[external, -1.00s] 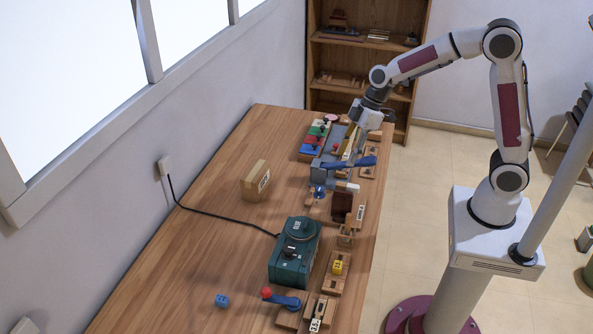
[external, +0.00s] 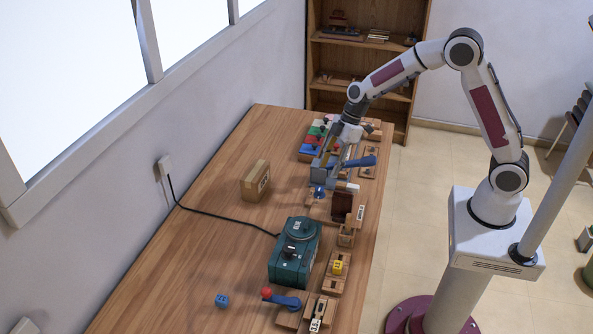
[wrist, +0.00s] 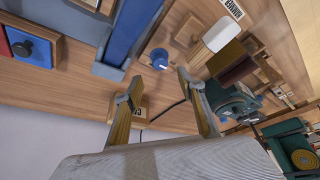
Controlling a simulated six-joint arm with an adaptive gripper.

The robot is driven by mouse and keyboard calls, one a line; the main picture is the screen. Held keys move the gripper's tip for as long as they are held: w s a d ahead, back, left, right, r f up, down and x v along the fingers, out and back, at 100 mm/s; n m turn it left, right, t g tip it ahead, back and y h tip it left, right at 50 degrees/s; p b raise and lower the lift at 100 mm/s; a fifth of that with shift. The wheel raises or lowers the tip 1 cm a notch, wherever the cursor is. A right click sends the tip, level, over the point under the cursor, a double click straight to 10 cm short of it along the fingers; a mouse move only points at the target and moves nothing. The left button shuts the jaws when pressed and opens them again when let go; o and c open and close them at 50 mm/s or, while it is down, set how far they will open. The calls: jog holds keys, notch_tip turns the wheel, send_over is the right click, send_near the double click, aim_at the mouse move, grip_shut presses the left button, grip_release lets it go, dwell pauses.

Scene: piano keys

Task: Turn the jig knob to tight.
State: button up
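A small blue knob (external: 318,192) sits at the near end of a grey block with a blue bar. It also shows in the wrist view (wrist: 159,58), above and between my fingertips. I take it to be the jig knob, but no marking for tight is readable. My gripper (external: 335,160) is above the grey block, pointing down. In the wrist view my gripper (wrist: 160,84) has its two fingers well apart with nothing between them. It appears apart from the knob. Another dark round knob (wrist: 24,48) is on a blue plate at the wrist view's left.
The grey block (external: 322,174) and blue bar (external: 364,161) stand near the gripper. A dark brown block (external: 342,206) is just nearer the camera. A cardboard box (external: 256,181) and green machine (external: 294,252) stand on the bench. The bench's left middle is mostly clear.

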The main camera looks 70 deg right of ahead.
aim_at(320, 188)
jog(key=shift+f, duration=0.1)
jog(key=shift+x, duration=3.8)
jog(key=c, duration=1.1)
